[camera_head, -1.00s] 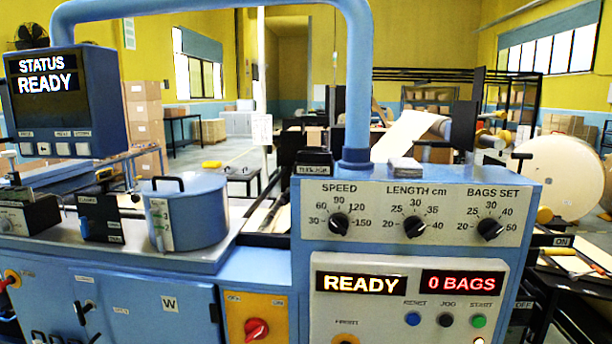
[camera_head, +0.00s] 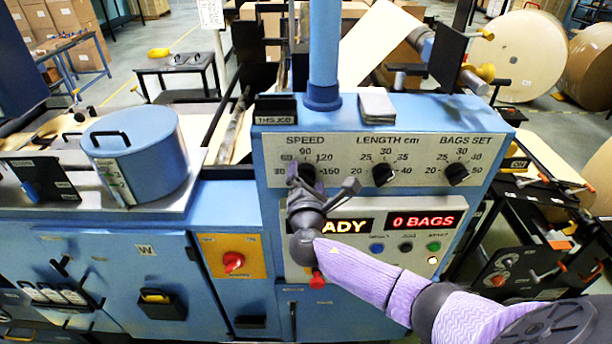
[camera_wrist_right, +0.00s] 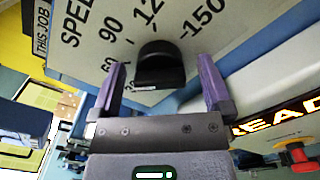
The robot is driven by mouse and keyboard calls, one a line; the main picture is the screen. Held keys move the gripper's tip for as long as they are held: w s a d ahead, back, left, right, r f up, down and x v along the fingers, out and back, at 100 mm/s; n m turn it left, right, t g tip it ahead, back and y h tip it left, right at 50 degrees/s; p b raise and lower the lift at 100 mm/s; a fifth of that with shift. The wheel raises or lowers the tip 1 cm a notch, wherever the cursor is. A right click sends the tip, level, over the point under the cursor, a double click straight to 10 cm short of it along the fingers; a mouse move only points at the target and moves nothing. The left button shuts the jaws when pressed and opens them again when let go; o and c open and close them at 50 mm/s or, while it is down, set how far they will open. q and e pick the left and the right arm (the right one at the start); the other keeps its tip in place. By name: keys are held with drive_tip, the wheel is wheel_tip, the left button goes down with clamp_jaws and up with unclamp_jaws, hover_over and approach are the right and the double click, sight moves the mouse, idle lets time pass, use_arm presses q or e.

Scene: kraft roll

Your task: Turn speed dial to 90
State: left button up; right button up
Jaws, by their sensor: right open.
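The black speed dial (camera_head: 307,173) is at the left of the blue control panel's upper plate (camera_head: 338,148), under the SPEED label. The gripper partly covers it in the head view, and I cannot read its setting. My right gripper (camera_head: 322,182) is open in front of the dial, its arm coming in from the lower right. In the right wrist view the dial (camera_wrist_right: 160,66) shows between the two spread fingers of the right gripper (camera_wrist_right: 162,78), with a gap on each side. The printed 90 shows up and left of the dial there. My left gripper is not in view.
The length dial (camera_head: 383,174) and bags set dial (camera_head: 456,173) are to the right on the same plate. Below are the displays, partly behind my arm, and several buttons. A blue post (camera_head: 324,60) rises behind the panel, and a blue pot (camera_head: 136,152) stands left.

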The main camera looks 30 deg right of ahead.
drive_tip(key=shift+w+d, duration=0.1)
drive_tip(key=shift+d, duration=0.05)
drive_tip(key=shift+c, duration=0.4)
drive_tip(key=c, duration=1.2)
drive_tip(key=shift+f+m+b, duration=0.2)
drive_tip(key=shift+m+b, duration=0.8)
drive_tip(key=shift+m, duration=0.1)
drive_tip(key=m+b, duration=0.2)
drive_tip(key=shift+m, duration=0.3)
drive_tip(key=shift+m+b, duration=1.3)
drive_tip(key=shift+m, duration=0.7)
